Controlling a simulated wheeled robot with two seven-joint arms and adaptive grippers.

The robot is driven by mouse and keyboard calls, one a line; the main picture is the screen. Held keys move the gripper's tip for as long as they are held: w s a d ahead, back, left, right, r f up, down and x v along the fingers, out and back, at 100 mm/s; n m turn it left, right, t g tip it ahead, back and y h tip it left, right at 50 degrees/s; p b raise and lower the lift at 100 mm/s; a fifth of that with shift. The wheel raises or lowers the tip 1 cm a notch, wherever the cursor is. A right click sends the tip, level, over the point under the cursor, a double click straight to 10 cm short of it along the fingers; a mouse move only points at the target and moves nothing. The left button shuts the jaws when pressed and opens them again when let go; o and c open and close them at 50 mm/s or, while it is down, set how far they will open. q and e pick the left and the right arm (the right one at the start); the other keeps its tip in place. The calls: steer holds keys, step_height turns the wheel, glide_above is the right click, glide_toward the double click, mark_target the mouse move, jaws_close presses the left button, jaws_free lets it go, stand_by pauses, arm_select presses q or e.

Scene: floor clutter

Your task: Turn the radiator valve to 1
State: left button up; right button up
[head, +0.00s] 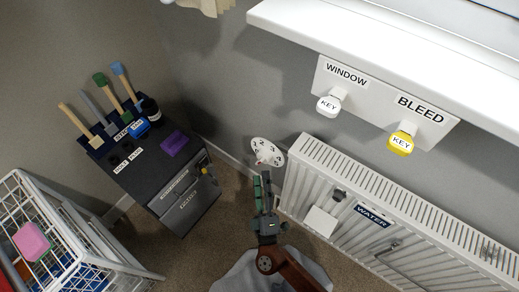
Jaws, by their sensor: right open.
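The radiator valve's white round dial (266,151) shows at the left end of the white radiator (352,185). Numbers run around the dial, 1 to 5 among them, and a small reddish mark shows near its lower left. The knob's setting is too small to read surely. My right gripper (262,177) comes up from below with its two green fingers apart and empty. Its fingertips are just below the dial in the picture; I cannot tell whether they touch the valve. My left gripper is not in view.
A dark cabinet (178,187) with tools and a purple block stands left. A white wire basket (60,225) holds a pink item at lower left. Carpet is clear between cabinet and radiator.

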mark_target(260, 159)
steer(key=b+x, duration=0.1)
steer(key=x, duration=0.6)
steer(key=shift+d+r, duration=0.1)
steer(key=shift+r, duration=0.05)
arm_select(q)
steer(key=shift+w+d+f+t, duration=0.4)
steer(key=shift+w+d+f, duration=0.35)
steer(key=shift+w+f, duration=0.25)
arm_select(e)
steer(key=shift+c, duration=0.6)
steer(key=c, duration=1.1)
steer(key=shift+o, duration=0.2)
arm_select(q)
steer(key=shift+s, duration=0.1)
